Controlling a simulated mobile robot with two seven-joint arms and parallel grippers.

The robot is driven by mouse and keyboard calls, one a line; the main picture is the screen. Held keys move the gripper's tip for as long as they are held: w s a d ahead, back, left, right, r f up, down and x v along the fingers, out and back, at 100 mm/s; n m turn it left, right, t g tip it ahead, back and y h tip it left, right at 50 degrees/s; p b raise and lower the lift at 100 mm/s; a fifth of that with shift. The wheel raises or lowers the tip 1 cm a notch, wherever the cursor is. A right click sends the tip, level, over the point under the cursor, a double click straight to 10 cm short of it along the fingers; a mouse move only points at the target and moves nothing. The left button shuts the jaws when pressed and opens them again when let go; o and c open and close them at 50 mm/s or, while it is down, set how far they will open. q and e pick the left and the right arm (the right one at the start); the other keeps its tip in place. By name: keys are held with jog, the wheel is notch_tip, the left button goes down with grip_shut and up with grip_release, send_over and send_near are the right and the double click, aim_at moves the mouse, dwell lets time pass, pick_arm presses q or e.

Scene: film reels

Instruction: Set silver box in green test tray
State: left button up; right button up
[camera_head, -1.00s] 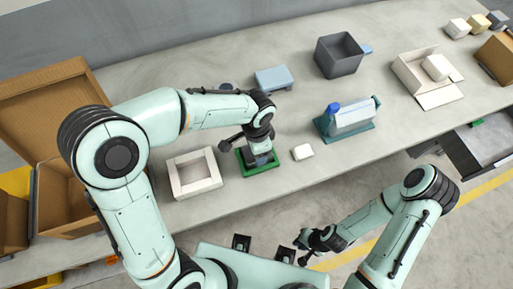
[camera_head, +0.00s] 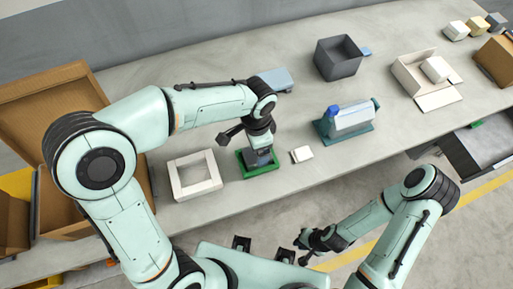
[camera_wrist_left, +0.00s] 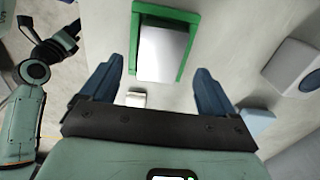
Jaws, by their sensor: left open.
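The silver box (camera_wrist_left: 163,52) lies inside the green test tray (camera_wrist_left: 183,70) in the left wrist view, with green rim visible around it. In the head view the green tray (camera_head: 265,172) stands near the table's front edge, and a grey piece of the box (camera_head: 263,158) shows in it. My left gripper (camera_wrist_left: 158,92) is open, its two blue fingers apart with nothing between them. It hangs over the tray; in the head view my own wrist hides its fingertips. My right gripper (camera_head: 302,249) is away from the table, its dark fingertips apart and empty.
A white open box (camera_head: 180,191) stands left of the tray and a small white box (camera_head: 301,154) right of it. A blue stand (camera_head: 278,79), a grey bin (camera_head: 340,68) and a blue-green holder (camera_head: 350,134) stand farther off. The table between them is bare.

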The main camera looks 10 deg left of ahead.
pick_arm(q)
notch_tip(320, 180, up, 8)
jog(key=shift+f+p, duration=0.2)
jog(key=shift+p, duration=0.2)
jog(key=shift+s, duration=0.1)
